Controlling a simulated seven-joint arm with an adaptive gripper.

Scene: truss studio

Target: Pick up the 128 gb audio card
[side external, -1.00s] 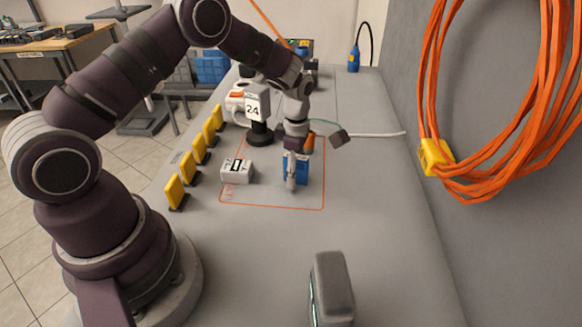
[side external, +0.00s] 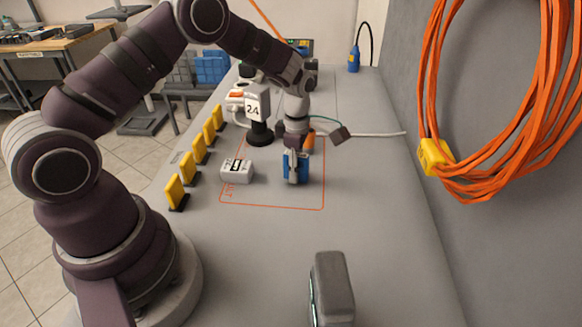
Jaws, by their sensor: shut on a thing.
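A small blue item (side external: 303,167) stands inside the orange outlined area of the table. No print on it is legible, so I cannot read whether it is the 128 gb audio card. My gripper (side external: 293,181) points straight down over it and is shut on it, with a grey finger covering the middle of its near face. Blue shows on both sides of that finger. I cannot tell whether its bottom touches the table. A white box with a black and white label (side external: 236,170) lies to the left of my gripper, apart from it.
Several yellow upright pieces (side external: 187,168) line the table's left side. A stand with a "24" sign (side external: 257,109) is behind the white box. An orange piece (side external: 309,143) and a dark block on a cable (side external: 340,134) are near my gripper. A grey device (side external: 331,288) stands in front.

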